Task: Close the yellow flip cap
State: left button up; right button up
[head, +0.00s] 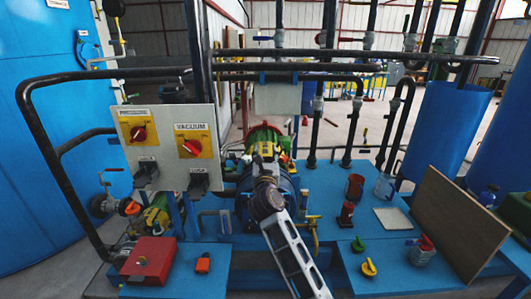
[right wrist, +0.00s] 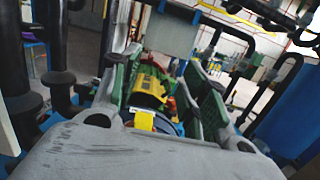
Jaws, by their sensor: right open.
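A yellow part (right wrist: 150,85) with dark marks, which may be the flip cap, lies beyond my right gripper in the right wrist view. My right gripper (right wrist: 165,78) is open, with a green finger on each side of that part. No contact shows. In the head view the right arm reaches up from the bottom middle, and its gripper (head: 266,150) is in front of the green and dark round vessel end (head: 264,134). The gripper and wrist hide much of the yellow part there, so its lid angle cannot be told. My left gripper is not in view.
A grey control panel (head: 172,150) with red knobs stands left of the gripper, beside black pipes. A red box (head: 147,258) is at the lower left. A blue table (head: 330,222) at right holds a brown board (head: 455,222), a white plate (head: 393,218) and small valves.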

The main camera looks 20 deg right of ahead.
jog(key=shift+r, duration=0.65)
